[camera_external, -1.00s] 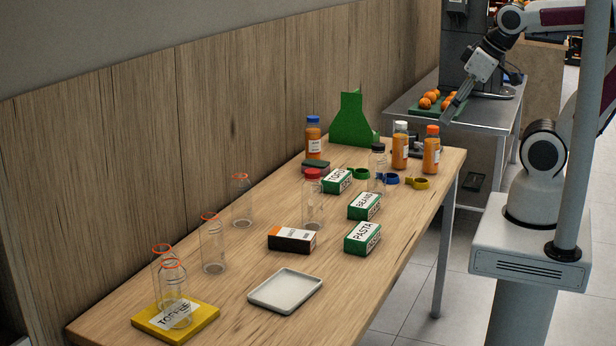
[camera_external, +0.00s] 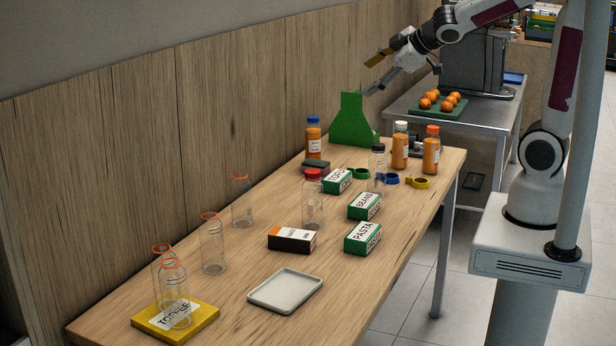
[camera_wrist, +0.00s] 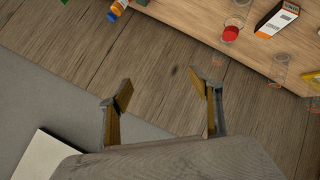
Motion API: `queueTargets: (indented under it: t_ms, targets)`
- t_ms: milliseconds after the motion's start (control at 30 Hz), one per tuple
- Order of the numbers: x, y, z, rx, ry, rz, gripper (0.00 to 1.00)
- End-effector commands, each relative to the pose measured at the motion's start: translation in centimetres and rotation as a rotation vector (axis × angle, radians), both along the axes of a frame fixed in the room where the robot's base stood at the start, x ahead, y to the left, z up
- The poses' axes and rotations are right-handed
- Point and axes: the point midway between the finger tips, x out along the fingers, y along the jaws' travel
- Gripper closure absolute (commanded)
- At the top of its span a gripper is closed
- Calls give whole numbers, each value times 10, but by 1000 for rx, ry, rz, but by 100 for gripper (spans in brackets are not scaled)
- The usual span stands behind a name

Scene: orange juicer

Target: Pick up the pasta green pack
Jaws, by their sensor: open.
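The pasta green pack (camera_external: 362,238) is a green box with a white top labelled PASTA. It lies near the right edge of the wooden table (camera_external: 230,290) in the external view. My gripper (camera_external: 369,78) is open and empty, high above the far end of the table, well apart from the pack. In the wrist view my gripper (camera_wrist: 160,88) shows its two fingers spread with nothing between them. I cannot make out the pasta pack in the wrist view.
Green BEANS (camera_external: 364,206) and TOFU (camera_external: 337,181) packs lie behind the pasta pack. A dark box (camera_external: 292,239) and a white tray (camera_external: 285,291) lie to its left. Several bottles and a green stand (camera_external: 351,122) occupy the far end.

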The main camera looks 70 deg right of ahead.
Motion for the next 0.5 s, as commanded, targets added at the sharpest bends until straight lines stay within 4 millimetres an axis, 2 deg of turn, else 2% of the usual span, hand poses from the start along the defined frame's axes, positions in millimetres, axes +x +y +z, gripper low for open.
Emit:
queueTargets:
  t_ms: [200, 500]
  targets:
    - [46, 10, -16, -70, -15, 164, 36]
    - [89, 39, -54, -114, -10, 422, 36]
